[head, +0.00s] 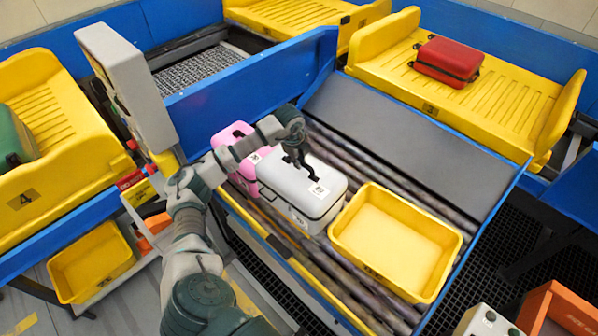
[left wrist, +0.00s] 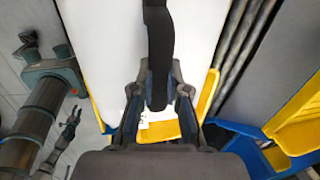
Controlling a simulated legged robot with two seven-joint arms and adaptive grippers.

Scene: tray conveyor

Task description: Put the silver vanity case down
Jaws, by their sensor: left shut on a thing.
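The silver vanity case (head: 303,187) is a pale, hard-sided case with dark trim and a white label on top. It lies level over the roller bed (head: 322,262), between a pink case and a yellow bin; I cannot tell whether its underside touches the rollers. My left gripper (head: 297,166) is above its lid, shut on its dark handle. In the left wrist view, the fingers (left wrist: 158,92) close around the black handle strap, with the pale lid (left wrist: 105,45) below. My right gripper does not show clearly in either view.
The pink case (head: 228,142) is close on the left of the silver case. The empty yellow bin (head: 395,240) is close on its right. A grey slope (head: 400,128) lies behind the rollers. A red case (head: 446,61) rests on a yellow tray (head: 515,95) at the back.

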